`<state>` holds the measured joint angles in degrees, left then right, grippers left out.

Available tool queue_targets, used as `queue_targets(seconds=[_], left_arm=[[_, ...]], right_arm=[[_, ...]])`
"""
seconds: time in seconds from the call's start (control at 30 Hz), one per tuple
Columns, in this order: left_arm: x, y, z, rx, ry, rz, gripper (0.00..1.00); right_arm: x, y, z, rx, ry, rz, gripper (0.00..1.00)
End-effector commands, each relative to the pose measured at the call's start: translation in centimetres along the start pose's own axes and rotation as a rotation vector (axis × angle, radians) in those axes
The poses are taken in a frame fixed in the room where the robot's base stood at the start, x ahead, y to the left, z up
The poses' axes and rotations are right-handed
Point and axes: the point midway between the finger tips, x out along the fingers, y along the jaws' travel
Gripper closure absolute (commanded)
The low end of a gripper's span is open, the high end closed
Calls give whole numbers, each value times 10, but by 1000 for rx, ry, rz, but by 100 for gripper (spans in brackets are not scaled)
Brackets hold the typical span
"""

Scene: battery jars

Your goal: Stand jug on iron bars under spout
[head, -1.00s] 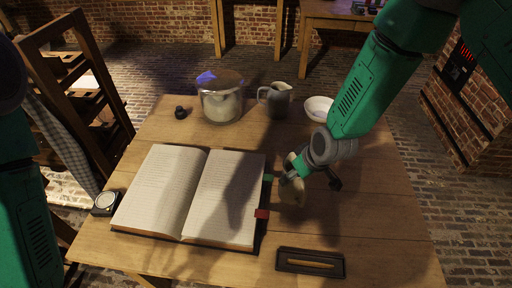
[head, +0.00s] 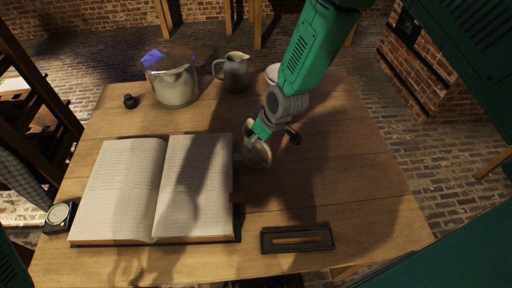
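A grey jug (head: 236,74) with a handle on its left stands upright at the back of the wooden table (head: 340,165). My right gripper (head: 270,143) is over the middle of the table, in front of the jug and apart from it. My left gripper is out of view; only a bit of green arm shows at the lower left. No iron bars or spout can be made out.
A lidded glass jar (head: 174,84) stands left of the jug, a white bowl (head: 271,73) right of it, partly behind my arm. An open book (head: 195,185) covers the left of the table. A pen tray (head: 297,239) lies in front, a round dial (head: 60,215) at left.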

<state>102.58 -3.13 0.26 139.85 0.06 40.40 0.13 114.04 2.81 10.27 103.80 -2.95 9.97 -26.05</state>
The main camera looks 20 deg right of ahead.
Motion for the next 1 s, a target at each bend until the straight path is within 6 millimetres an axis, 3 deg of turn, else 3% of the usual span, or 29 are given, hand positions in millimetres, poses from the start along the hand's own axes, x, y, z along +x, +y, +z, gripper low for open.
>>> queue_targets(seconds=[0.2,0.57,0.6,0.63,1.0], left_arm=[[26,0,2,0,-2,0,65],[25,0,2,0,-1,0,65],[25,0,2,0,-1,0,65],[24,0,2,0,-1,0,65],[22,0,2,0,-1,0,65]], right_arm=[[30,0,12,1,-1,-1,86],[30,0,13,1,-1,-1,86],[30,0,13,1,-2,-1,27],[30,0,13,1,-2,-1,17],[23,0,11,0,-1,-1,17]])
